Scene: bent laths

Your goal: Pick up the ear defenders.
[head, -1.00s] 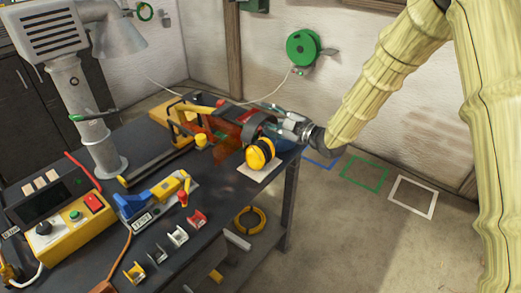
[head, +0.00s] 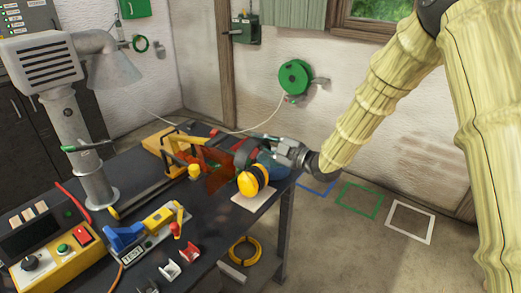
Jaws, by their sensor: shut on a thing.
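The ear defenders (head: 252,180), with yellow cups and a dark headband, are at the far right end of the dark workbench (head: 150,215). They sit at or just above a pale square pad (head: 250,200); I cannot tell whether they touch it. My gripper (head: 272,160) reaches in from the right, closed on the ear defenders. Its fingertips are partly hidden among the ear defenders and the things behind them.
A red translucent panel (head: 217,180) and a yellow-framed tool (head: 182,148) stand close to the left. A yellow control box (head: 65,252), a blue-and-yellow device (head: 150,226) and a lamp-like grey column (head: 80,140) occupy the bench's left. Floor at right is open.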

